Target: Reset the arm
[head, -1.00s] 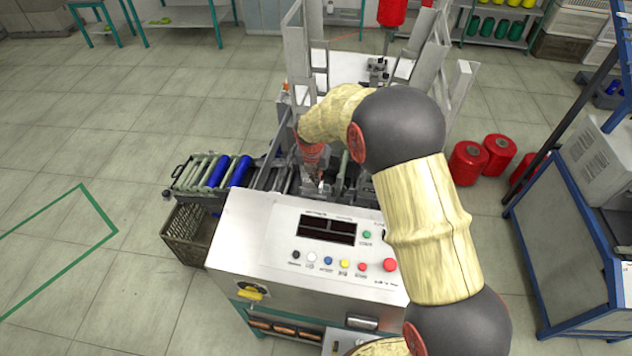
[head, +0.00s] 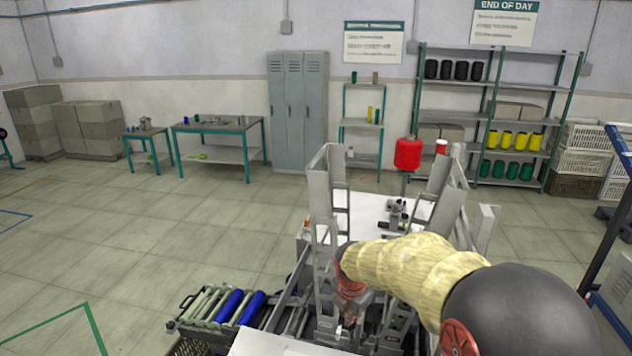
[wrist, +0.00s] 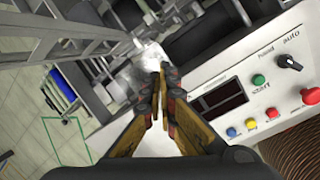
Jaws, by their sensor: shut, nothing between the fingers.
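My arm reaches in from the lower right of the head view, with its cream-sleeved link over the winding machine (head: 275,345). My gripper (head: 345,325) points down among the machine's grey metal frames. In the wrist view my gripper (wrist: 160,75) has its two fingers together with nothing between them. The machine's front panel (wrist: 245,100) lies to the right of the fingers there, with a dark display, coloured buttons and a black knob. A bright blurred metal part lies just beyond the fingertips; I cannot tell whether they touch it.
A rack of blue and pale bobbins (head: 225,305) stands at the machine's left. Upright metal frames (head: 322,195) rise close around my arm. A red spool (head: 408,153) stands behind. Shelves (head: 500,110), lockers (head: 298,110) and tables line the far wall. The floor at left is clear.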

